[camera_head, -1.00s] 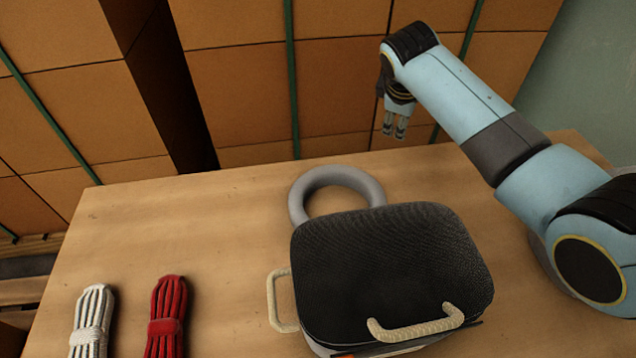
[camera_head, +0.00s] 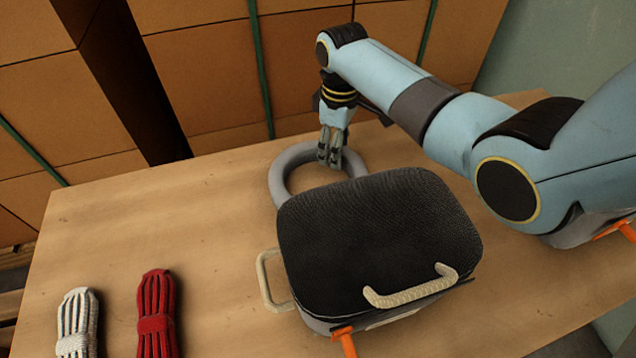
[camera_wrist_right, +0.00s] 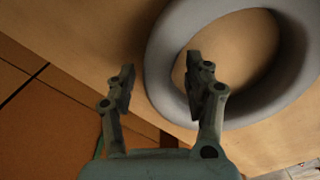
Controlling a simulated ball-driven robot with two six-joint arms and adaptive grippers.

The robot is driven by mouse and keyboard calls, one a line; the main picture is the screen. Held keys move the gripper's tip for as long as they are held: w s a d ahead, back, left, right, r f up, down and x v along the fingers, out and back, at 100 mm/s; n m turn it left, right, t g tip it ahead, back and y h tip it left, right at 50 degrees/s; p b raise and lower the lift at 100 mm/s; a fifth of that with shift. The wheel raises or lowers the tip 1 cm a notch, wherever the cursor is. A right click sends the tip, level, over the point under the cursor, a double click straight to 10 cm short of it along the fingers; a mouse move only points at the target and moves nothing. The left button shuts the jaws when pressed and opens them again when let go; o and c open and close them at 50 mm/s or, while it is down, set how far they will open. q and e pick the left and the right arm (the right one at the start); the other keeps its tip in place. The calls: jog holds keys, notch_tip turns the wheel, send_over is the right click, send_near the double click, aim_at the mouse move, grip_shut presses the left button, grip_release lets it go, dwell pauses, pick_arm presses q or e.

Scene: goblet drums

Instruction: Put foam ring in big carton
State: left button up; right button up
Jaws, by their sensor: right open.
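The grey foam ring (camera_head: 280,182) lies on the wooden table behind the black case, which hides its near part. My right gripper (camera_head: 331,150) points down at the ring's far right side, open and empty. In the right wrist view, the ring's band (camera_wrist_right: 163,65) shows between the two open fingertips of the gripper (camera_wrist_right: 160,75), one outside the ring and one over its hole. I cannot tell how far down the fingers reach. No open carton that I can single out as the big carton shows. My left gripper is not in view.
The black case (camera_head: 375,235) with pale handles stands in front of the ring. A white rope bundle (camera_head: 77,325) and a red rope bundle (camera_head: 157,315) lie at front left. Brown boxes with green straps (camera_head: 210,75) stand behind the table (camera_head: 170,215). The table's left middle is clear.

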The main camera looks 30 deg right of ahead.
jog(key=shift+f, duration=0.65)
grip_shut()
jog(key=shift+r, duration=0.15)
notch_tip(320, 180, up, 18)
jog(key=p, duration=0.5)
